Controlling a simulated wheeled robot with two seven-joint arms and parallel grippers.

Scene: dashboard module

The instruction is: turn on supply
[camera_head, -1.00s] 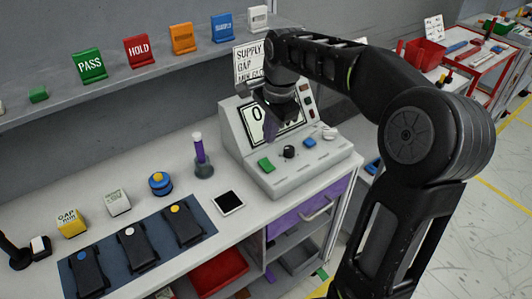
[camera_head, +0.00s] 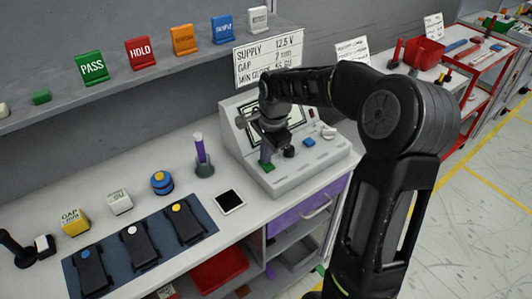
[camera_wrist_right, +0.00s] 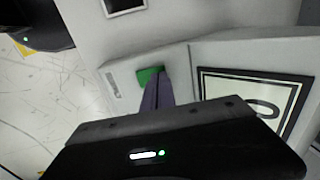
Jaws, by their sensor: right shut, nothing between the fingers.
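The grey console (camera_head: 305,170) stands on the right end of the bench. Its sloped lower panel carries a green button (camera_head: 266,168), a black knob (camera_head: 289,151), a blue button (camera_head: 309,142) and a white one. My right gripper (camera_head: 266,156) is shut and empty, fingers pointing down at the green button, partly covering it. In the right wrist view the fingertips (camera_wrist_right: 158,88) overlap the edge of the green button (camera_wrist_right: 150,75); I cannot tell whether they touch it. My arm hides much of the console's screen (camera_wrist_right: 252,97). My left gripper is not in view.
A sign (camera_head: 268,60) reading SUPPLY 12.5 V stands behind the console. Coloured cards stand on the shelf (camera_head: 60,108).

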